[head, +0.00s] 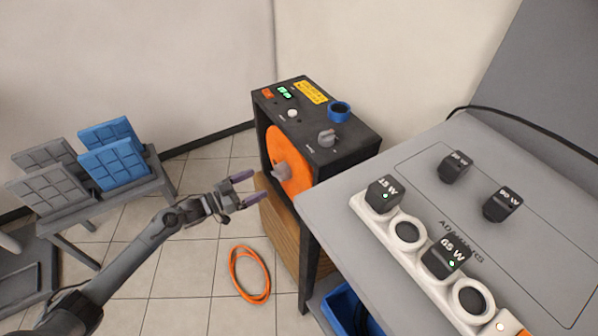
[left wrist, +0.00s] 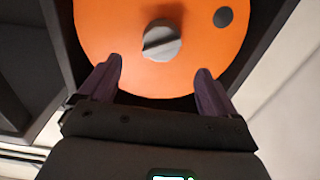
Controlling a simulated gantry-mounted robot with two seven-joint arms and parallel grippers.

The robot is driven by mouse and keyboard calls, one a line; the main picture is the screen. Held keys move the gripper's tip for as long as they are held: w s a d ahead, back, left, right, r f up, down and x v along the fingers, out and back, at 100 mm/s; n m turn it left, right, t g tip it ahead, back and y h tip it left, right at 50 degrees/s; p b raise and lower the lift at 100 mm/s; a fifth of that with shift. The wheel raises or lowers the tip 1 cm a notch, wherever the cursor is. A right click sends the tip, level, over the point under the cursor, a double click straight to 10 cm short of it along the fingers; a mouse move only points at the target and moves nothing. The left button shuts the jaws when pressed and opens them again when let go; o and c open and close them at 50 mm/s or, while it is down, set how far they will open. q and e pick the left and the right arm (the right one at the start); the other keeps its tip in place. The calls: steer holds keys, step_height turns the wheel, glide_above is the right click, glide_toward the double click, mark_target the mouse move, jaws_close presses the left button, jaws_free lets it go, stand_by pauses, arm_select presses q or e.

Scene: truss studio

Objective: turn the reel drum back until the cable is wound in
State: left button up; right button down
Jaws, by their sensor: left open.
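The orange reel drum (head: 291,170) is set in the side of a black box (head: 325,125), and its left part faces my gripper. It has a grey hub knob (head: 282,172) at its centre. In the left wrist view the orange drum (left wrist: 110,22) fills the top, with the grey knob (left wrist: 162,42) and a dark round spot (left wrist: 223,17) near its edge. An orange coil of cable (head: 250,275) lies on the floor. My right gripper is out of view.
A grey table (head: 400,165) at the right holds a white power strip (head: 425,262) with several black adapters. A blue bin (head: 342,312) stands beneath it. At the left, a grey rack (head: 85,208) holds grey and blue panels. Tiled floor between is mostly clear.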

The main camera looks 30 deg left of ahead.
mark_target(279, 175)
arm_select(q)
steer(key=b+x, duration=0.1)
steer(key=x, duration=0.2)
steer(key=b+x, duration=0.2)
steer(key=f+b+x, duration=0.1)
steer(key=b+x, duration=0.1)
steer(key=x, duration=0.1)
steer(key=shift+w, duration=0.35)
steer(key=shift+w+d+r, duration=0.15)
steer(key=shift+w+d, duration=0.05)
steer(key=shift+w, duration=0.1)
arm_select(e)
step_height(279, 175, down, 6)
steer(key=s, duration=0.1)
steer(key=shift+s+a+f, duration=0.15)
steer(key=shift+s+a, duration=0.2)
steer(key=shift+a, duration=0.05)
